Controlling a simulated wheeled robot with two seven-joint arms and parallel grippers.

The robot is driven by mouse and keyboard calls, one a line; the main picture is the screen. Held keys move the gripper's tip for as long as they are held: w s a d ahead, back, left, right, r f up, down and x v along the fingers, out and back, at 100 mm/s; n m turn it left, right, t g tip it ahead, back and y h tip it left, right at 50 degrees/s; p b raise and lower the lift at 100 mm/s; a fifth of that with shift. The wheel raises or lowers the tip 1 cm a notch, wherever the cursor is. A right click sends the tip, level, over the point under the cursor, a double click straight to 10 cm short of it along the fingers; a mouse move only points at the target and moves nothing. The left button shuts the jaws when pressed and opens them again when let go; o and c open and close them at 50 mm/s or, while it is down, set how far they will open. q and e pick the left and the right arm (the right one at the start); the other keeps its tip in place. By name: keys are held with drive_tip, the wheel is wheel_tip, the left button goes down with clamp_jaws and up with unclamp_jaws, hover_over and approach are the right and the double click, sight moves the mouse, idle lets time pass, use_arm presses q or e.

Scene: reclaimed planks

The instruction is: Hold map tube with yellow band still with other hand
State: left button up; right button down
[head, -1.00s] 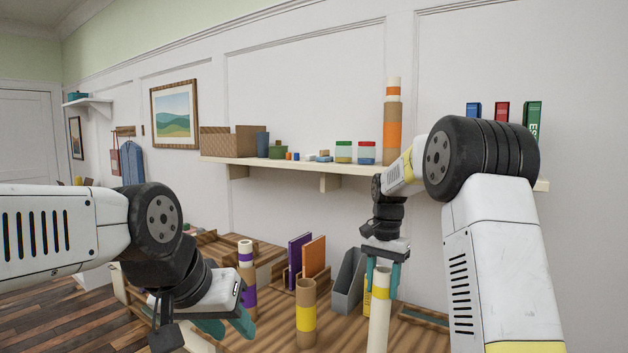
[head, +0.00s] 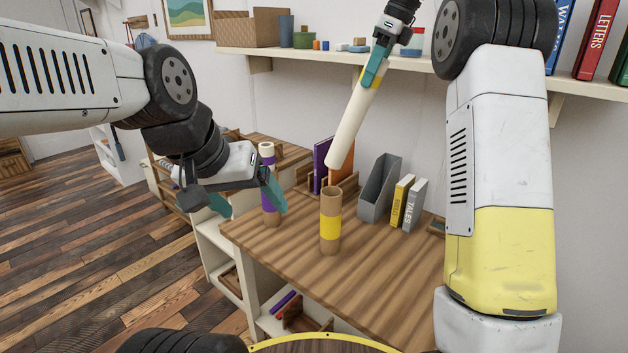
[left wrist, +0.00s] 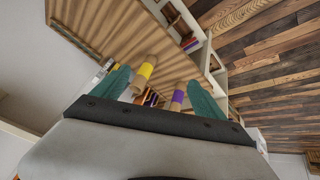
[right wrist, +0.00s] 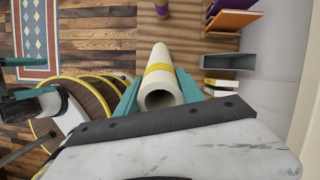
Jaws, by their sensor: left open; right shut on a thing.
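The brown map tube with a yellow band (head: 330,238) stands upright on the desk, its open end up. It also shows in the left wrist view (left wrist: 142,76). My left gripper (head: 247,200) is open and empty to the left of this tube, apart from it, near a purple-banded tube (head: 268,180). My right gripper (head: 376,65) is shut on a cream roll with a yellow band (head: 346,130) and holds it tilted in the air, its lower end above and slightly right of the map tube. The roll's hollow end faces the right wrist camera (right wrist: 160,98).
A grey magazine file (head: 378,192), a yellow book (head: 401,200) and a grey book (head: 414,205) stand behind on the desk. The wall shelf (head: 330,62) carries boxes and books. The desk front (head: 300,265) is clear.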

use_arm(q)
drive_tip(key=w+d+f+n+g+h, duration=0.4)
drive_tip(key=w+d+f+n+g, duration=0.1)
drive_tip(key=w+d+f, duration=0.15)
drive_tip(key=n+t+h, duration=0.3)
drive_tip(key=n+h, duration=0.6)
drive_tip(key=n, duration=0.2)
approach(332, 224)
drive_tip(key=s+d+r, duration=0.4)
drive_tip(key=s+r, duration=0.3)
drive_tip(key=s, duration=0.1)
drive_tip(key=w+a+f+n+t, duration=0.4)
drive_tip(key=w+f+n+t, duration=0.3)
drive_tip(key=f+n, duration=0.3)
drive_tip(key=shift+m+y, duration=0.4)
drive_tip(key=x, duration=0.4)
drive_tip(key=f+x, duration=0.1)
drive_tip(key=x, duration=0.6)
drive_tip(key=shift+w+d+f, duration=0.2)
drive_tip(key=shift+d, duration=0.15)
drive_tip(key=c, duration=1.5)
drive_tip(key=shift+o, duration=0.2)
